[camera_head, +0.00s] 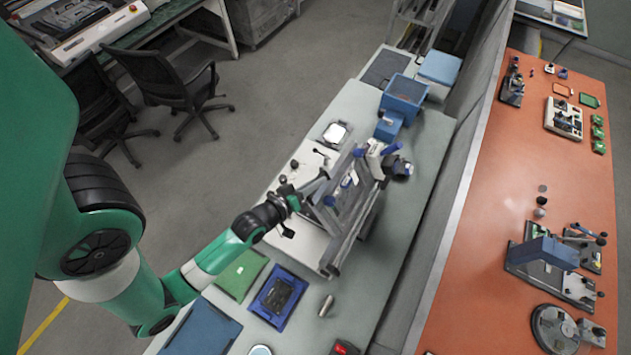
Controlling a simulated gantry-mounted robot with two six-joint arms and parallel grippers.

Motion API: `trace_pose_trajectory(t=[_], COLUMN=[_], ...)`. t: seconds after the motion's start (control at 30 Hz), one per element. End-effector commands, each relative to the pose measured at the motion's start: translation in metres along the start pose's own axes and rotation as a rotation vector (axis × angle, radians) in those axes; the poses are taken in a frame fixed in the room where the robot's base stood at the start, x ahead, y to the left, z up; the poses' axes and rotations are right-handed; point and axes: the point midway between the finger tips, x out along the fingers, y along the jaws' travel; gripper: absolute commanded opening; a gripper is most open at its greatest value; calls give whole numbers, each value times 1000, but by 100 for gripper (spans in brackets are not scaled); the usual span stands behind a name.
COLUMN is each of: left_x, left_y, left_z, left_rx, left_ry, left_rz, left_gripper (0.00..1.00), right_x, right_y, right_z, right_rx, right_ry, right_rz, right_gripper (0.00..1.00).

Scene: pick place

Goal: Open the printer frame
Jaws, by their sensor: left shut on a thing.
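The printer stands on the grey-green table, with its white base (295,232) beside a grey metal printer frame (352,240). The frame is tilted up at a steep angle. My left arm reaches in from the left, and my left gripper (288,203) is at the near left side of the frame. It is shut on the printer frame's edge or handle; the small dark fingers hide the exact contact. My right gripper is not in view.
A green tray (241,275), a blue tray (265,302) and a metal cylinder (326,306) lie in front of the printer. A blue bin (403,98) stands behind it. An orange table (480,280) with several tools is at the right.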

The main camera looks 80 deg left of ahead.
Motion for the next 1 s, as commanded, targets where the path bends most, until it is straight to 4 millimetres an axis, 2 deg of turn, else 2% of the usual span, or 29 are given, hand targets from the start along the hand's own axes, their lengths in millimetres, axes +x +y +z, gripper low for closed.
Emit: trace_pose_trajectory(t=[0.03, 0.17, 0.43, 0.57, 0.67, 0.93, 1.0], left_x=[0, 0, 0, -8, -25, -90, -99], left_y=[0, 0, 0, -1, -1, -2, -5], left_z=[0, 0, 0, 0, 1, 2, 4], left_rx=[-1, -1, 0, -1, -1, -2, -4], left_ry=[0, 0, 0, -1, -2, -2, 1], left_rz=[-1, 0, -1, -1, -2, -4, -5], left_gripper=[20, 44, 45, 45, 45, 45, 45], right_x=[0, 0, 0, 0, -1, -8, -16], right_y=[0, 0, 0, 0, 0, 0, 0], right_z=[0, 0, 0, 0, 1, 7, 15], right_rx=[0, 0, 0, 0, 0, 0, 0], right_ry=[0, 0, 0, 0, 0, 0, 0], right_rz=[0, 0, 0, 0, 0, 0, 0], right_gripper=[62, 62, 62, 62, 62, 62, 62])
